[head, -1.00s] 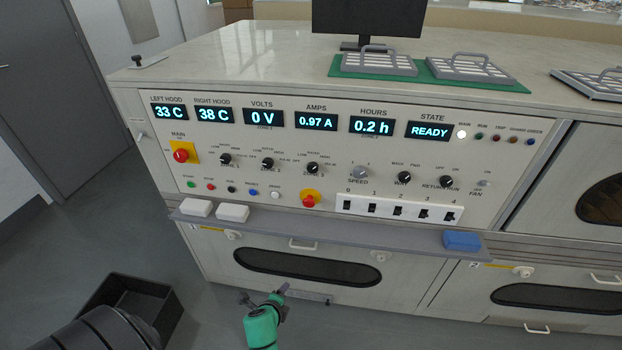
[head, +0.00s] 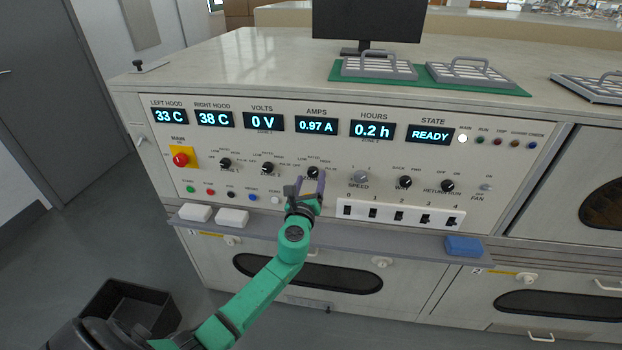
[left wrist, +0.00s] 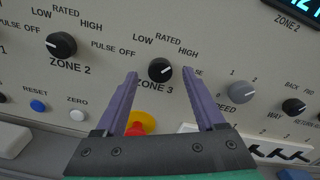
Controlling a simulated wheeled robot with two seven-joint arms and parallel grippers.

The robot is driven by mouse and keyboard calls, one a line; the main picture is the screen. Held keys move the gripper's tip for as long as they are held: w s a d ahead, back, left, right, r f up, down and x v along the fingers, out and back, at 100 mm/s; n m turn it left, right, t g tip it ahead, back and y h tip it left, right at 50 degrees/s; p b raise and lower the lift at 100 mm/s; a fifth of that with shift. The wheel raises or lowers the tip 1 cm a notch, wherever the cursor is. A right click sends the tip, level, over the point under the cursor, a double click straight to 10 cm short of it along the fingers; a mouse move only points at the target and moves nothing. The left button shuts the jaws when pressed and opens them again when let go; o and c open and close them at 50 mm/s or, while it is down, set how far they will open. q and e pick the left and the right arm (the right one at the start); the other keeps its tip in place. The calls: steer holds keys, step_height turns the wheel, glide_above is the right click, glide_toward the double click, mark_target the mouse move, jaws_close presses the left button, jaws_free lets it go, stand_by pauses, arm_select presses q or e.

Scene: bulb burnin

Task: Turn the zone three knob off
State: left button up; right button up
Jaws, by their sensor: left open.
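The zone three knob (left wrist: 160,70) is a round black knob with a white pointer line, on the light panel above its ZONE 3 label. It also shows in the head view (head: 313,172), just above my left gripper. Its pointer slants up and right, toward the HIGH side. My left gripper (left wrist: 161,78) is open, with its two purple fingers either side of the knob's lower part in the picture. I cannot tell whether the fingers touch it. In the head view the left gripper (head: 306,184) covers part of the panel below the knob. My right gripper is not in view.
The zone two knob (left wrist: 61,46) is to the left and the grey speed knob (left wrist: 242,92) to the right. A red emergency button (left wrist: 137,129) on yellow is just below, between the fingers. A grey ledge (head: 350,237) runs under the panel.

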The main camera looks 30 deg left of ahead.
arm_select(q)
steer(key=shift+w+a, duration=0.2)
steer(key=shift+w, duration=0.35)
jaws_close()
